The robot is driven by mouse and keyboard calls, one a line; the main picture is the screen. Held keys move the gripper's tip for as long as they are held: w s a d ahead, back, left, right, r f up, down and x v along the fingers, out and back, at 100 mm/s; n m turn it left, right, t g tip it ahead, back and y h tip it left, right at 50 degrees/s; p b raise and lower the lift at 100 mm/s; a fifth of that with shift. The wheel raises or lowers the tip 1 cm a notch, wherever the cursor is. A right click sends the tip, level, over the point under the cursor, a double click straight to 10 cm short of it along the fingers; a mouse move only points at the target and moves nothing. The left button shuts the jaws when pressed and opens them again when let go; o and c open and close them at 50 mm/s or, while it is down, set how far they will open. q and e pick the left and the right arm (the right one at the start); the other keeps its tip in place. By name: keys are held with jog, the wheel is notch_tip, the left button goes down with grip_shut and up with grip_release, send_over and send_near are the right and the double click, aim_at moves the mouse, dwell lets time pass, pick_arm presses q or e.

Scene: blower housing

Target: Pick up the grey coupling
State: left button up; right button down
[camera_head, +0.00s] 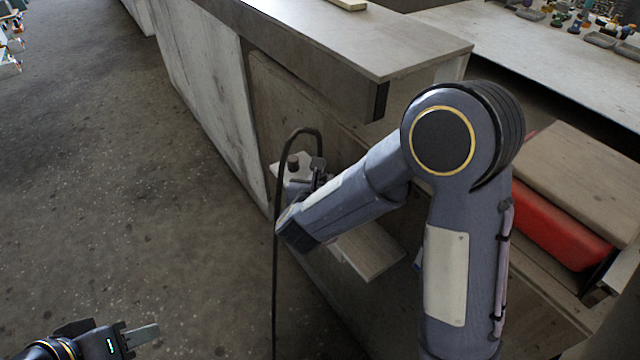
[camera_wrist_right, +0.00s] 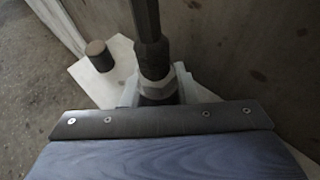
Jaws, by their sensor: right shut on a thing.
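The grey coupling (camera_wrist_right: 156,62) is at the end of a dark hose and has a pale ring near its lower part. In the right wrist view my right gripper (camera_wrist_right: 160,92) has its pale fingers on both sides of the coupling, shut on it. In the head view my right gripper (camera_head: 317,172) is low beside the counter, partly hidden by my own arm. The coupling's lower end is hidden by the gripper. My left gripper (camera_head: 140,335) is at the bottom left of the head view, over the floor; its jaw opening is unclear.
The black hose (camera_head: 275,250) loops up from the right gripper and hangs down. A pale shelf (camera_head: 368,250) juts from the counter's side, with a short dark cylinder (camera_wrist_right: 99,55) standing on it. The counter (camera_head: 350,35) overhangs nearby. A red case (camera_head: 560,228) lies right.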

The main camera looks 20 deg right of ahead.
jog(key=shift+r, duration=0.55)
notch_tip(320, 180, up, 3)
jog(key=shift+f, duration=0.2)
jog(key=d+r+p+v, duration=0.1)
jog(key=v, duration=0.7)
jog(key=d+r+p+v, duration=0.1)
jog(key=r+v, duration=0.1)
jog(key=v, duration=0.6)
jog(key=shift+d, duration=0.2)
jog(key=shift+s, duration=0.1)
